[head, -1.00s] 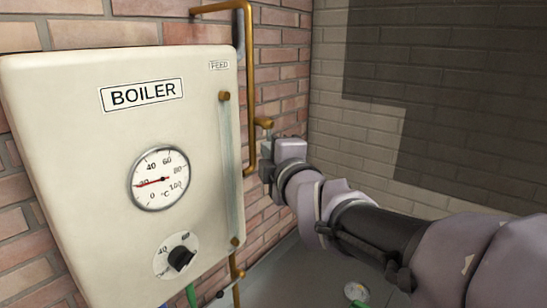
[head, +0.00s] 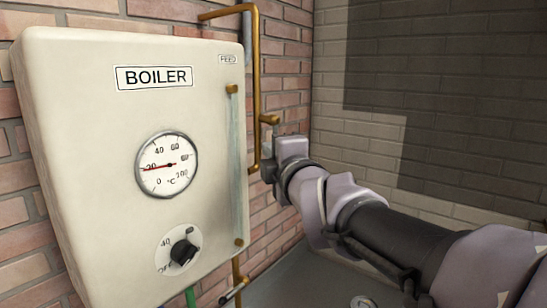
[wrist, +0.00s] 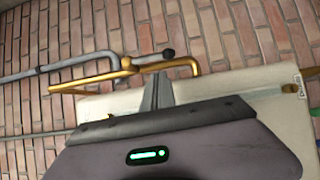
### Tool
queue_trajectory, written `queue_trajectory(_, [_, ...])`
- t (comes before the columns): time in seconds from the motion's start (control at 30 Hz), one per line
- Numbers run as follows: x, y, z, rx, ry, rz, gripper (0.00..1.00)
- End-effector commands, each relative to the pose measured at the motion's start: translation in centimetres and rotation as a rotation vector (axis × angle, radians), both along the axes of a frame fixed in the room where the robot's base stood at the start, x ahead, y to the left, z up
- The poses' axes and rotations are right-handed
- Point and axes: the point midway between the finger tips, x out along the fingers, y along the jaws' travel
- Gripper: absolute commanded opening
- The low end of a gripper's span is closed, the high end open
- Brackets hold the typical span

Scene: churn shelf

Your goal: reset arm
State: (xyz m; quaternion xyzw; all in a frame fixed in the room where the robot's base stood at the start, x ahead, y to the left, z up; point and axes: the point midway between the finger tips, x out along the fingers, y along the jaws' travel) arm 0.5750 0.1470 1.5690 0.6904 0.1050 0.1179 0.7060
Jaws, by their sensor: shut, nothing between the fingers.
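My arm reaches in from the right in the head view. My gripper (head: 267,165) is beside the right side of the white boiler (head: 95,130), close to the brass pipe (head: 254,90). In the wrist view, the grey fingers (wrist: 157,88) are together with nothing between them. They point towards the brick wall and the brass pipe (wrist: 95,83), in front of the boiler's pale casing (wrist: 240,84). I cannot tell whether the fingers touch the pipe or the boiler.
The boiler carries a round temperature gauge (head: 168,165), its needle near 20, and a black knob (head: 183,254). A brass valve stub (head: 269,119) projects near the gripper. A grey pipe (wrist: 45,70) runs left in the wrist view. A pale brick wall (head: 365,150) stands behind the arm.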

Motion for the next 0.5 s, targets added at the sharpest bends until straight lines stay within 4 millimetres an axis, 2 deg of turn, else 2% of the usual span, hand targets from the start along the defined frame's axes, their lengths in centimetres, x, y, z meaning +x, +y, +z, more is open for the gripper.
queue_trajectory(0.03, [-0.3, -0.1, -0.1, 0.000, -0.003, 0.000, 0.00])
queue_trajectory(0.3, [-7.0, -2.3, 0.2, -0.001, -0.003, -0.001, 0.00])
queue_trajectory(0.5, [-9.4, -3.2, -0.2, 0.008, 0.006, -0.005, 0.00])
